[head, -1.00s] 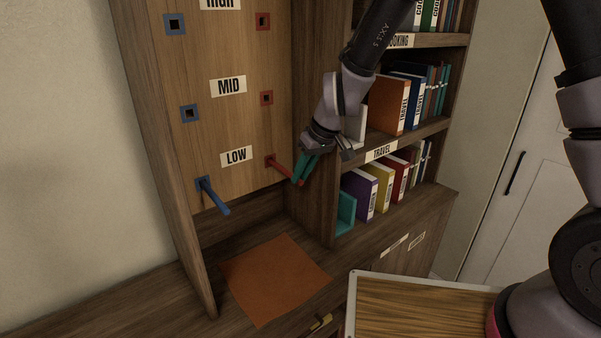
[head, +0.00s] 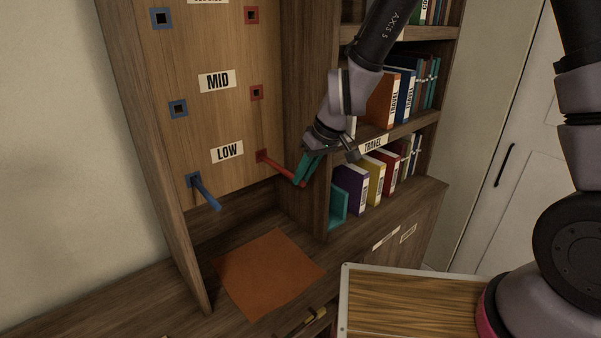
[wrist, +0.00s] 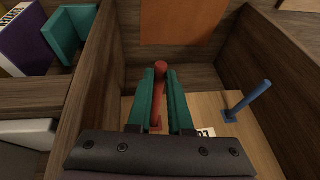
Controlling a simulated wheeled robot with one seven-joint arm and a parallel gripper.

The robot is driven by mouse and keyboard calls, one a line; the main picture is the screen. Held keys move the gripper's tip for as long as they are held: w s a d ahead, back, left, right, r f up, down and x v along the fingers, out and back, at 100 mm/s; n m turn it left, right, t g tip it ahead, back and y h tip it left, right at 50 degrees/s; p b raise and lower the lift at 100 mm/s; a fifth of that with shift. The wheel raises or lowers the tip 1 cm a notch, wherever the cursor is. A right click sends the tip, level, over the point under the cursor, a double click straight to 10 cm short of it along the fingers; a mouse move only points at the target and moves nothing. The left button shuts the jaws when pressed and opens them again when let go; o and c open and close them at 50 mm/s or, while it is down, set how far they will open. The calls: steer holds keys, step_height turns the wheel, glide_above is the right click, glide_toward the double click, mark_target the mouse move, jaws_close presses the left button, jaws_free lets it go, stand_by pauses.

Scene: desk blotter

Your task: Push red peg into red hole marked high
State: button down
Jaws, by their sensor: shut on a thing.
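The red peg (head: 280,168) stands out from the red low hole beside the LOW label (head: 227,152). My gripper (head: 306,170) is shut on the red peg near its outer end. In the wrist view the red peg (wrist: 160,90) lies between my teal fingers (wrist: 160,84), its base at a red square. The red top hole (head: 251,15) in the same column is empty; the label beside it is cut off at the picture's top edge. The red mid hole (head: 256,93) is empty too.
A blue peg (head: 206,192) sticks out of the blue low hole; the blue mid hole (head: 178,109) is empty. A wooden side wall and shelves of books (head: 352,187) stand right of the board. An orange mat (head: 268,272) lies below.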

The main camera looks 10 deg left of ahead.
steer(key=shift+s+d, duration=1.25)
steer(key=shift+d, duration=0.25)
